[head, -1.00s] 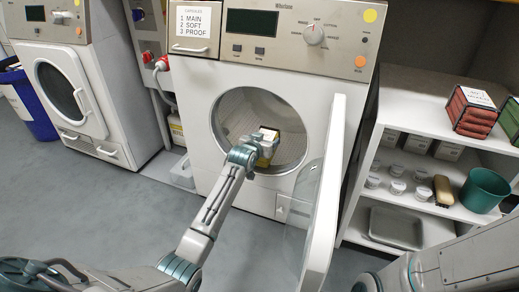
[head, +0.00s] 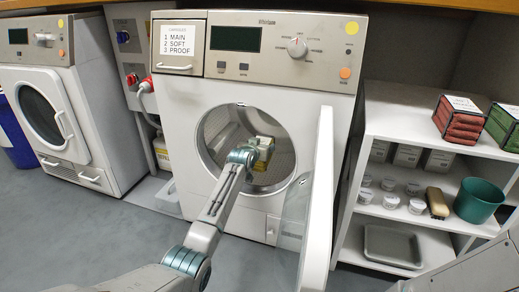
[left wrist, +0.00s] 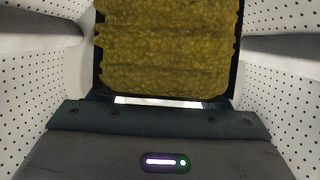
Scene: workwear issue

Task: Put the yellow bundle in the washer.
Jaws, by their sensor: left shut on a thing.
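The washer (head: 180,118) stands in the middle of the head view with its round door (head: 318,200) swung open to the right. My left gripper (head: 262,148) is at the drum opening, its arm reaching in from below. It is shut on the yellow bundle (head: 264,155), which is mostly hidden behind the gripper in the head view. In the left wrist view the yellow bundle (left wrist: 168,45) fills the top middle in a dark frame, with perforated drum wall (left wrist: 285,90) on both sides. My right gripper is not in view.
A second machine (head: 95,110) with a closed door stands at the left. At the right, a white shelf (head: 400,125) holds a red bundle (head: 458,120), a green bundle (head: 503,127), several small tubs, a brush (head: 437,202), a green bucket (head: 478,200) and a grey tray (head: 392,246).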

